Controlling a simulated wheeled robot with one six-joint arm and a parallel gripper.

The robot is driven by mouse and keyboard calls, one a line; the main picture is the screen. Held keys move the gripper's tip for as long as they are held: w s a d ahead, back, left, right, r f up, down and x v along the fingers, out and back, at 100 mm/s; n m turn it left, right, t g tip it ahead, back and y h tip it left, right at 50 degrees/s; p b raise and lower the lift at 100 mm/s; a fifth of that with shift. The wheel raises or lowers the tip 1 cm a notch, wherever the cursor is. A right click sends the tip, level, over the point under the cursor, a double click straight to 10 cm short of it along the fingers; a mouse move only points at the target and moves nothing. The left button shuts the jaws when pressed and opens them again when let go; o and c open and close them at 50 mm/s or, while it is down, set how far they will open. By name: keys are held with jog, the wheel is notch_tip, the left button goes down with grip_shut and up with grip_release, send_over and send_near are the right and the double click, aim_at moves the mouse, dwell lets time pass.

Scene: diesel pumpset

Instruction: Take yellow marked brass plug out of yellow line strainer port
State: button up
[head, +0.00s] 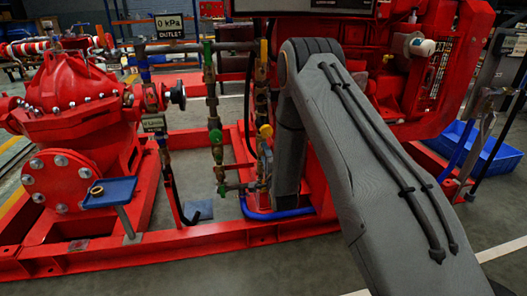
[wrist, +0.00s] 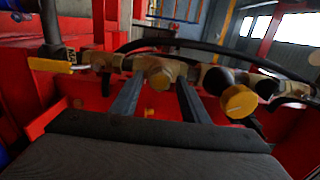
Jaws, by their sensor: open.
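In the wrist view my gripper (wrist: 160,88) is open, its two dark fingers pointing forward with a gap between them. A yellow round knob or cap (wrist: 239,101) on a dark stub sits to the right of the fingers. In the head view my own arm hides the gripper, and I cannot make out the plug there.
A yellow lever (wrist: 50,66) lies left in the wrist view. A black hose (wrist: 215,45) arches behind the brass line. In the head view, green valves (head: 216,145) stand left of my arm. A small blue tray (head: 108,193) holding a brass ring stands before the red pump (head: 72,95).

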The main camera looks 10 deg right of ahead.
grip_shut()
dwell(0.6)
jog(key=n, duration=2.4)
jog(key=shift+s, duration=0.1)
